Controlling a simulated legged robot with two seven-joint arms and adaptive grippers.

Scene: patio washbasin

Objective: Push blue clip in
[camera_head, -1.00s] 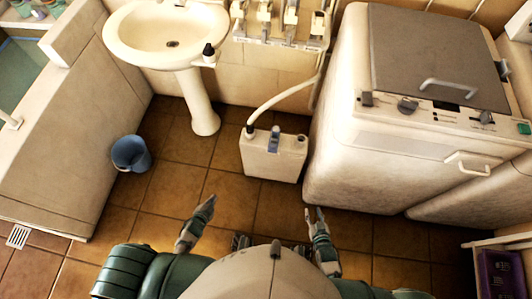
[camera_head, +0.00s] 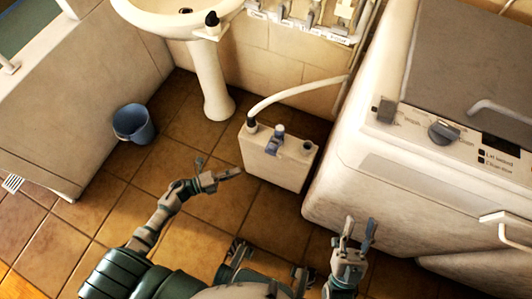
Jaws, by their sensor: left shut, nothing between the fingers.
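The blue clip (camera_head: 274,141) sits on the top front edge of a white box (camera_head: 268,166) on the tiled floor. Its upper end sticks up above the lid, with a pale knob beside it. My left gripper (camera_head: 234,173) is shut and empty. It points right, just left of the box and lower than the clip in the picture. I cannot tell whether it touches the box. My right gripper (camera_head: 360,230) is open and empty, fingers up, right of the box and in front of the white machine.
A white hose (camera_head: 295,92) rises from the box's left cap. The washing machine (camera_head: 365,185) stands close on the right. The basin pedestal (camera_head: 215,90) is behind, and a blue bucket (camera_head: 133,124) is on the left. Floor between bucket and box is clear.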

